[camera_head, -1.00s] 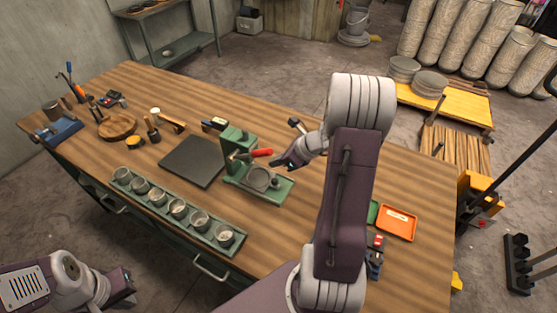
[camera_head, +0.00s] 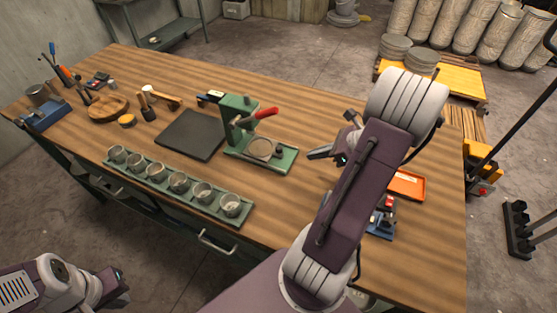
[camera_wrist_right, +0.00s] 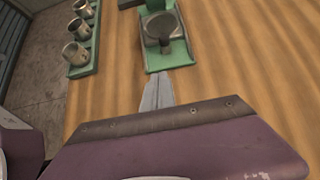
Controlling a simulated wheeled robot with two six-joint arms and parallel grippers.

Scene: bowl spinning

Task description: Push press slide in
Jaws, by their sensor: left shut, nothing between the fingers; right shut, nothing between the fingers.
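The green press (camera_head: 240,125) stands on the workbench, with a red-handled lever (camera_head: 262,115) pointing right. Its slide (camera_head: 260,148), a round grey plate, sits on the green base (camera_head: 286,162). The slide also shows in the right wrist view (camera_wrist_right: 160,25), on the base ahead of my fingers. My right gripper (camera_head: 318,153) is shut and empty, just right of the base and apart from it. In the right wrist view its closed fingertips (camera_wrist_right: 157,82) point toward the base. My left gripper (camera_head: 122,288) is shut and empty, off the bench's front left.
A green rack (camera_head: 180,190) of several metal cups lies along the front edge. A dark flat plate (camera_head: 190,135) is left of the press. An orange tray (camera_head: 408,185) is at the right, partly behind my right arm.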

